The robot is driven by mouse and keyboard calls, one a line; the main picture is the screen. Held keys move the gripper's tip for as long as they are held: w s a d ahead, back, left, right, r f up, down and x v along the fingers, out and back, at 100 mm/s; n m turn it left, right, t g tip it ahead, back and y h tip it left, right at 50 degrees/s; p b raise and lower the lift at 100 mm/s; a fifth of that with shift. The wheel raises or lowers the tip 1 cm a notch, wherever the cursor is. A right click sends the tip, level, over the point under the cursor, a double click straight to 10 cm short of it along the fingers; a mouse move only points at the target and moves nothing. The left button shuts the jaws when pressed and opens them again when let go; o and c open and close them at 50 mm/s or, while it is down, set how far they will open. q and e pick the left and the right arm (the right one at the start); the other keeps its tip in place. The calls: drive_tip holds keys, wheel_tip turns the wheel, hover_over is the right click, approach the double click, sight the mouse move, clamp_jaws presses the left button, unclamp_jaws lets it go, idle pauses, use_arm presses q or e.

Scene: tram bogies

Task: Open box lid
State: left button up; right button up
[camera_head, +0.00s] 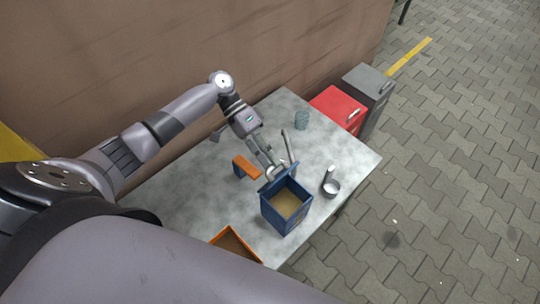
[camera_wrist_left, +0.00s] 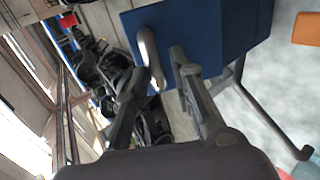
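The blue box (camera_head: 285,215) stands on the grey table, and its tan inside shows from above. Its lid (camera_head: 278,184) appears raised at the box's far side. In the left wrist view, a blue panel (camera_wrist_left: 190,28) fills the top, with a curved silver handle (camera_wrist_left: 148,58) at its edge. My left gripper (camera_head: 274,170) is at the far side of the box by the raised lid. In the wrist view its fingertips (camera_wrist_left: 158,64) are apart, with the handle between them, nearer the left finger. A gap shows beside the right finger. My right gripper is not in view.
Red (camera_head: 338,108) and grey (camera_head: 368,88) cabinets stand beyond. A brown wall borders the far side.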

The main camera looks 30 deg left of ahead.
use_arm(q)
drive_tip(key=o, duration=0.4)
drive_tip(key=shift+a+f, duration=0.3)
drive_tip(key=shift+f, duration=0.25)
drive_tip(key=shift+r, duration=0.15)
drive_tip(key=shift+d, duration=0.1)
drive_tip(key=shift+r, duration=0.15)
drive_tip(key=v, duration=1.2)
drive_tip(key=shift+f, duration=0.2)
